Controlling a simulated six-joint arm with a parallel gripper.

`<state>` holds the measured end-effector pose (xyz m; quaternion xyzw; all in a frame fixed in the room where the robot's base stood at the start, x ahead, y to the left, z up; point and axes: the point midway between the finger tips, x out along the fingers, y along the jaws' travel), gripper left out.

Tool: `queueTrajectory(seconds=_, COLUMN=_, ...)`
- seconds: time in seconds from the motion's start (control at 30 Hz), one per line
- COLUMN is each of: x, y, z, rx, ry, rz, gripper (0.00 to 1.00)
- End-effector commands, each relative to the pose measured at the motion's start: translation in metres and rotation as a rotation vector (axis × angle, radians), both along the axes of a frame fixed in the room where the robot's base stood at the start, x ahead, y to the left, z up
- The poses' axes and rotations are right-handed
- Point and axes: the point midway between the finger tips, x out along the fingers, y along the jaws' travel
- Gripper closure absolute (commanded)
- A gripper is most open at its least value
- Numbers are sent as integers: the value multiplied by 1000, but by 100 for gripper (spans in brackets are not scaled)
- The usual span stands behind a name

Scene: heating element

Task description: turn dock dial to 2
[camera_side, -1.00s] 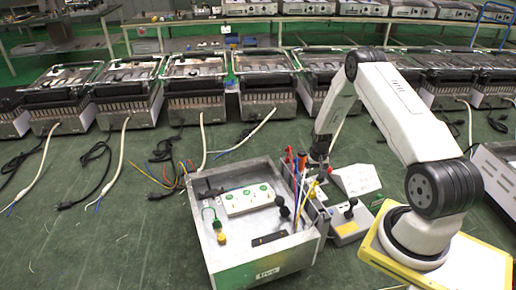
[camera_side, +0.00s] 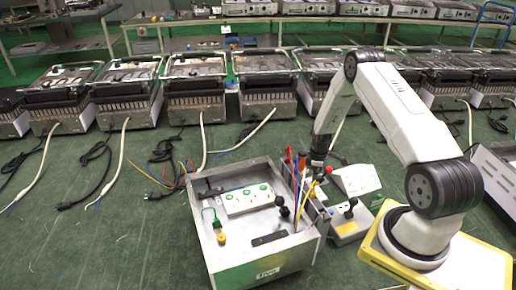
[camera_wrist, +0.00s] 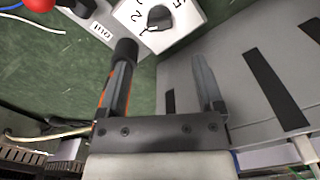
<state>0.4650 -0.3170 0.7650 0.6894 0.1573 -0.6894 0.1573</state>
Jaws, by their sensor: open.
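The dial (camera_wrist: 159,18) is a black knob on a white numbered plate (camera_wrist: 186,18) at the top of the wrist view. A 1, a 2 and a 5 show around it; the plate's top is cut off. I cannot tell which number the knob points at. My gripper (camera_wrist: 165,78) is open, its fingers apart and clear of the knob, which lies beyond the fingertips. In the side view my gripper (camera_side: 317,170) hangs by the right wall of the open grey bin (camera_side: 262,268). The dial cannot be made out there.
A black-and-orange handle (camera_wrist: 126,52) shows right at the left finger. A red ball (camera_wrist: 40,4) is at the upper left. In the side view several upright tools (camera_side: 301,165) crowd beside the gripper. A white sloped box (camera_side: 357,180) and a joystick box (camera_side: 349,225) stand to the right.

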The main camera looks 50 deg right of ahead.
Motion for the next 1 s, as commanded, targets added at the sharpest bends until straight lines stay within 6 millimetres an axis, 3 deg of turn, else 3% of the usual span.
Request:
queueTrajectory(seconds=0.57, x=0, y=0, z=-8, rx=0, ry=0, rz=58, gripper=15)
queueTrajectory(seconds=1.0, x=0, y=0, z=-49, rx=0, ry=1, rz=57, gripper=15)
